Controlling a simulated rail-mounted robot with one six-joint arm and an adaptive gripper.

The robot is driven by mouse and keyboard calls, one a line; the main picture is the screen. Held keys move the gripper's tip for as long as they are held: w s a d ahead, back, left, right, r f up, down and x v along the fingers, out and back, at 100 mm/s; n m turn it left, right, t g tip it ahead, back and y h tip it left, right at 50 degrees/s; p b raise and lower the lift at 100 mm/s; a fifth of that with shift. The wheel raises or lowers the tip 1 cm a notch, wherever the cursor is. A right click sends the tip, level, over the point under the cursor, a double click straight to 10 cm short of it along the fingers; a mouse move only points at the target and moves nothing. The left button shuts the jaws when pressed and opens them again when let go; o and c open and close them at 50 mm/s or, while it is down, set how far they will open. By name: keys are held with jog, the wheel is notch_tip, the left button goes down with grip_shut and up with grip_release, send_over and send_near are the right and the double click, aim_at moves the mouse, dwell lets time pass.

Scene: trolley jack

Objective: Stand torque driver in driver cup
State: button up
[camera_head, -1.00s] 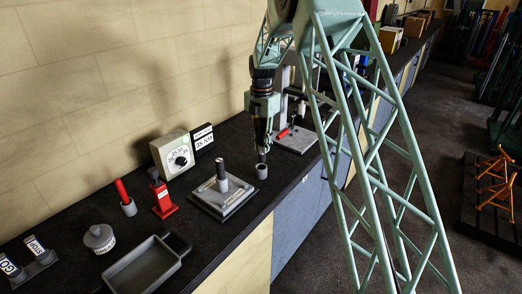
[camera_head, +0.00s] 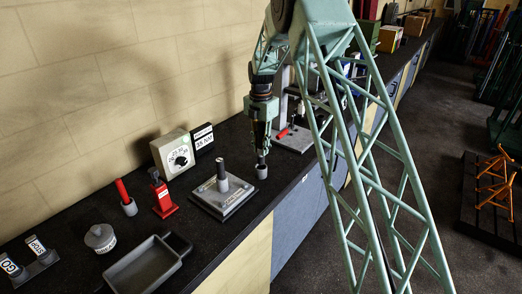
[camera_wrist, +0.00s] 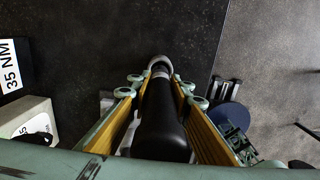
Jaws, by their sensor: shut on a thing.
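My gripper (camera_head: 262,148) is shut on the torque driver and points down over the bench. The torque driver (camera_wrist: 163,118) is a dark cylinder between the gripper's fingers in the wrist view, roughly upright. The driver cup (camera_head: 262,172) is a small grey cup on the bench directly below my gripper. In the wrist view a pale grey rim (camera_wrist: 160,63) shows around the far end of the driver. The driver's lower end is at the cup's mouth; how deep it sits inside is hidden.
A grey plate with an upright post (camera_head: 222,188) stands left of the cup. A dial box (camera_head: 174,153) and a 35 NM sign (camera_head: 201,138) stand by the wall. A grey stand (camera_head: 296,138) is behind the gripper. The bench's front edge is close on the right.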

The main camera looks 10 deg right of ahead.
aim_at(261, 122)
jog(key=shift+f, duration=0.5)
jog(key=shift+f+b, duration=0.3)
jog(key=shift+f, duration=0.35)
jog(key=o, duration=1)
jog(key=shift+r, duration=0.15)
jog(key=shift+r+p, duration=0.35)
jog(key=shift+r, duration=0.1)
notch_tip(261, 122, up, 12)
jog(key=shift+f+b, duration=0.1)
jog(key=shift+b, duration=0.3)
dwell(0.4)
